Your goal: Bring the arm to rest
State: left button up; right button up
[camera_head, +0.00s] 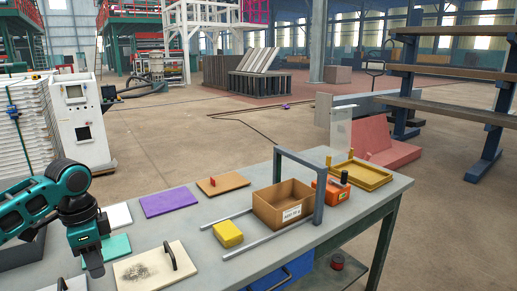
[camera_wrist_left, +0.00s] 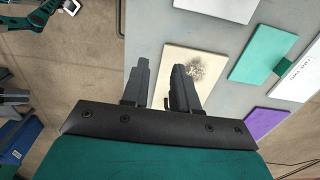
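My left arm comes in from the left in the head view, and its gripper (camera_head: 93,262) hangs pointing down near the table's left end. In the left wrist view the two fingers of my left gripper (camera_wrist_left: 162,80) stand apart with nothing between them. A cream board (camera_head: 150,268) with a dark smudge and a dark handle lies on the table beside the gripper; it also shows beyond the fingers in the left wrist view (camera_wrist_left: 205,62). The gripper appears apart from the board. My right gripper does not show in either view.
The grey table (camera_head: 345,219) carries a teal board (camera_head: 118,247), a purple board (camera_head: 170,201), a brown board (camera_head: 222,183), a cardboard box (camera_head: 268,208) under a grey frame (camera_head: 318,190), a yellow block (camera_head: 228,234), an orange item (camera_head: 331,190) and a yellow tray (camera_head: 375,181).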

pick_arm(q)
jog(key=w+d+f+m+h, duration=0.1)
jog(key=d+m+h, duration=0.25)
jog(key=d, duration=1.65)
jog(key=s+a+f+n+t, duration=0.2)
jog(key=f+n+t, duration=0.1)
jog(key=f, duration=0.6)
jog(key=s+a+f+n+t, duration=0.1)
jog(key=s+f+n+t, duration=0.1)
jog(key=f, duration=0.7)
jog(key=s+a+f+t+y, duration=0.1)
jog(key=s+a+f+t, duration=0.15)
jog(key=s, duration=0.45)
jog(key=s+a+f+t+y, duration=0.1)
jog(key=s+a+t, duration=0.25)
jog(key=s, duration=0.35)
jog(key=d+n, duration=0.6)
jog(key=d, duration=0.3)
jog(key=shift+w+d+r, duration=0.2)
jog(key=shift+d, duration=0.15)
